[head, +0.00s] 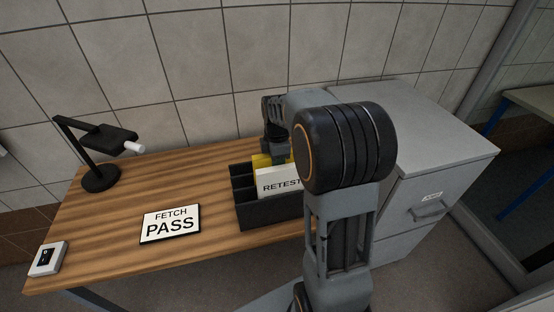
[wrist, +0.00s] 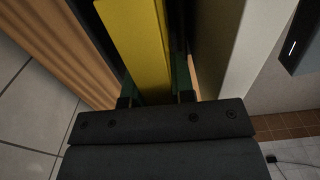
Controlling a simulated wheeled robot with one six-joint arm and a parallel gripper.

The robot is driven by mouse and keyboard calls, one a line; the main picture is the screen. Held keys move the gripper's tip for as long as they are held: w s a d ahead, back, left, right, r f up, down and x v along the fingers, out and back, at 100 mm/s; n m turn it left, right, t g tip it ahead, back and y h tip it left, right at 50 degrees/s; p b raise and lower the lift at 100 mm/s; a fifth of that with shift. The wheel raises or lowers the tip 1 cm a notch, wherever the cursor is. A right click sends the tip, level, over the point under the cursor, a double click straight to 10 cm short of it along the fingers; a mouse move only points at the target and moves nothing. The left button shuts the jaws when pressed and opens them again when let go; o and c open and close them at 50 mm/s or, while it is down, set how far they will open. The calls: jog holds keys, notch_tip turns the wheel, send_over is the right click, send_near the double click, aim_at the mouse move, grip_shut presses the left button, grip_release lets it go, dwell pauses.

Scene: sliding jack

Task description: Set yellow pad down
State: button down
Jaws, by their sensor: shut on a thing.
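The yellow pad (wrist: 141,45) is between my gripper's fingers (wrist: 157,92) in the wrist view, and the gripper is shut on it. In the head view only a strip of the yellow pad (head: 262,160) shows, behind a white card marked RETEST (head: 279,181). The pad and card are at a black divided rack (head: 270,212) on the wooden desk. My arm hides the rack's right part and most of my gripper in the head view. I cannot tell whether the pad touches the rack's floor.
A flat sign reading FETCH PASS (head: 170,223) lies on the desk (head: 110,255) left of the rack. A black desk lamp (head: 100,160) stands at the back left. A small white switch box (head: 48,259) is at the front left. A grey cabinet (head: 440,150) stands at the right. A tiled wall is behind.

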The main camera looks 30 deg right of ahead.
jog(key=shift+f, duration=0.1)
jog(key=shift+f, duration=0.1)
jog(key=c, duration=1)
grip_release()
jog(key=shift+o, duration=0.2)
notch_tip(320, 180, up, 12)
jog(key=shift+f, duration=0.1)
jog(key=s+a+f+m+t, duration=0.1)
jog(key=s+a+f+m, duration=0.2)
jog(key=s+a+m, duration=0.2)
jog(key=s+a+f+m+t, duration=0.2)
jog(key=s+a+f+m, duration=0.1)
jog(key=s+m, duration=0.7)
jog(key=shift+s+a+f+m+t, duration=0.15)
jog(key=shift+s+a+m+t, duration=0.2)
jog(key=shift+s+a, duration=0.4)
